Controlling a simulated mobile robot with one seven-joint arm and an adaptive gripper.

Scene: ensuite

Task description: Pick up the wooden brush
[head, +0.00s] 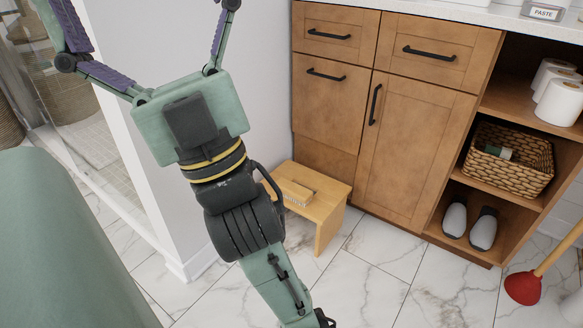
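The wooden brush (294,191) lies on top of a small light-wood stool (328,196), with its wooden back up and pale bristles below. The stool stands on the floor in front of the cabinet. My gripper (148,22) is at the upper left, high and close to the camera, pointing toward the top of the picture. Its two purple-and-green fingers are spread wide, with nothing visible between them. The fingertips are at or beyond the top edge. My wrist passes just left of the brush in the picture and hides part of the stool's left side.
A wooden cabinet (418,150) stands behind the stool. Its open shelves hold toilet rolls (560,101), a wicker basket (507,160) and slippers (483,229). A red plunger (523,287) is at lower right. A white wall (262,75) stands left of the cabinet.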

